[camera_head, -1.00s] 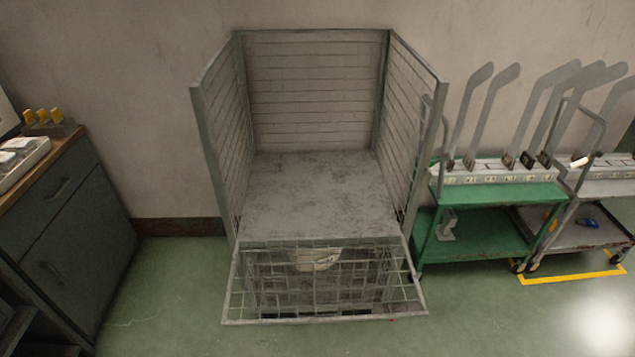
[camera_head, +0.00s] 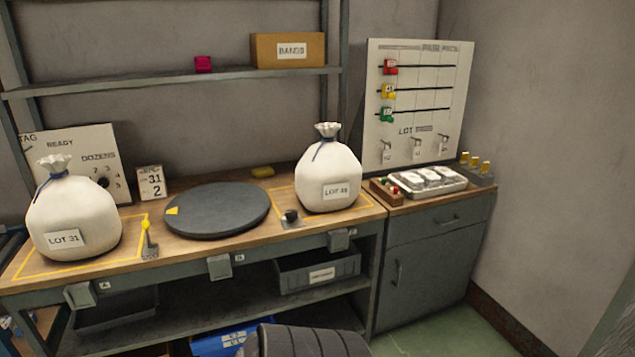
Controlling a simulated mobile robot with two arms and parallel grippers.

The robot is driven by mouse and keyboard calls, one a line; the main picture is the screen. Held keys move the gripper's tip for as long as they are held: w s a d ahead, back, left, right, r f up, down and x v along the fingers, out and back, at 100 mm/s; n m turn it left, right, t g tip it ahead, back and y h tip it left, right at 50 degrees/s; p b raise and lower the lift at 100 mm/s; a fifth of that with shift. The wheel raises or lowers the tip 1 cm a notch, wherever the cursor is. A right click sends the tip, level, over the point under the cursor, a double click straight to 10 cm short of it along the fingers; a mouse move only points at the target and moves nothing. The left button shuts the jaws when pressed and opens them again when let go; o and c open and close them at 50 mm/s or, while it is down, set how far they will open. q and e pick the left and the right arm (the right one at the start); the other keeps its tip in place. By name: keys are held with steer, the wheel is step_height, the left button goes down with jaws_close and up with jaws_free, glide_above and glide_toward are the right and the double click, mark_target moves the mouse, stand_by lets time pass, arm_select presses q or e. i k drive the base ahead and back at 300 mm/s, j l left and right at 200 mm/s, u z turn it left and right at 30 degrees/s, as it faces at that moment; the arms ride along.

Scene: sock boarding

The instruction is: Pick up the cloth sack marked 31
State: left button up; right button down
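The cloth sack marked LOT 31 (camera_head: 75,212) is white, tied at the neck with a dark blue cord. It stands upright at the left end of the wooden workbench (camera_head: 120,258), inside a yellow outlined area. A second white sack (camera_head: 328,175), with a label that looks like LOT 48 or similar, stands upright right of the middle in another yellow outline. A dark ribbed part, likely of my own body, shows at the bottom edge. Neither of my grippers is in view.
A dark round turntable (camera_head: 217,209) lies between the sacks. A small card reading 31 and 2 (camera_head: 151,183) stands behind it. A yellow-topped item (camera_head: 148,238) stands near the LOT 31 sack. A grey cabinet (camera_head: 428,257) with a white tray stands right. Green floor (camera_head: 445,335) shows at lower right.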

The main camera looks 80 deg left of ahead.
mark_target(69, 217)
steer(key=u, duration=4.05)
